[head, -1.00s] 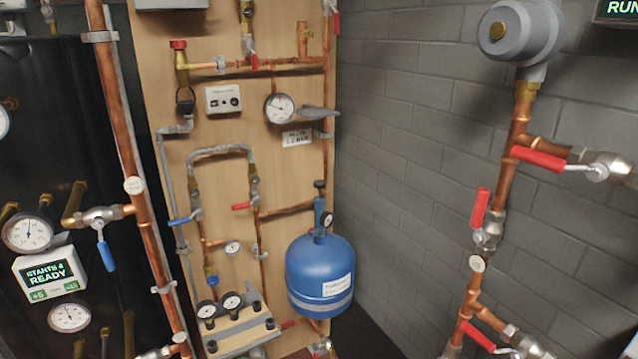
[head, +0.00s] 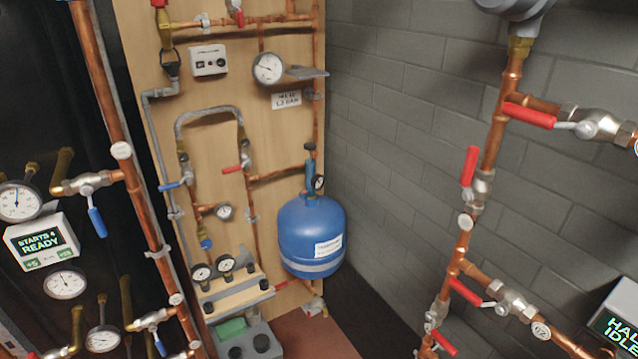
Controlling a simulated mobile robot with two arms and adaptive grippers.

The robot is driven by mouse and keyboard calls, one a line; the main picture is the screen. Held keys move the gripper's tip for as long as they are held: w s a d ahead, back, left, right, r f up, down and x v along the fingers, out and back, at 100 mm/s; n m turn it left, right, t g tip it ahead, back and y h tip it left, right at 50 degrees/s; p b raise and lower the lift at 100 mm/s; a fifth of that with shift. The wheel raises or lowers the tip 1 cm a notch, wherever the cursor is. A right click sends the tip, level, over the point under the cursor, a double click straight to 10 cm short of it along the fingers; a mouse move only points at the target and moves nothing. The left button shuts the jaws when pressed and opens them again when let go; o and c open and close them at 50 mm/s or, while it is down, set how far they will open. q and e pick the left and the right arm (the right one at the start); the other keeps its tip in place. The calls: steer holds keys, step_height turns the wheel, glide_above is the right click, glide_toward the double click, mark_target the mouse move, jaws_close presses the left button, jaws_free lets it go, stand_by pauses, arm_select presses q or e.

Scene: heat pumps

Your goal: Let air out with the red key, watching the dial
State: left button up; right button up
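A round white dial (head: 268,68) with a black needle is fixed on the wooden board (head: 215,110), below a horizontal copper pipe. A small label (head: 287,100) under it is only partly legible and seems to end in "BAR". A grey shelf-like piece (head: 307,72) sits just right of the dial. A red fitting (head: 160,3) is cut off at the top edge of the view, above a brass part. I cannot make out a separate red key. Neither of my grippers shows in the head view.
Two small gauges (head: 213,269) sit over a grey case with a green patch (head: 231,329). Pipes with red levers (head: 530,115) run along the right. A display (head: 40,242) reads "STARTS 4 READY". Brown floor (head: 300,335) shows below.

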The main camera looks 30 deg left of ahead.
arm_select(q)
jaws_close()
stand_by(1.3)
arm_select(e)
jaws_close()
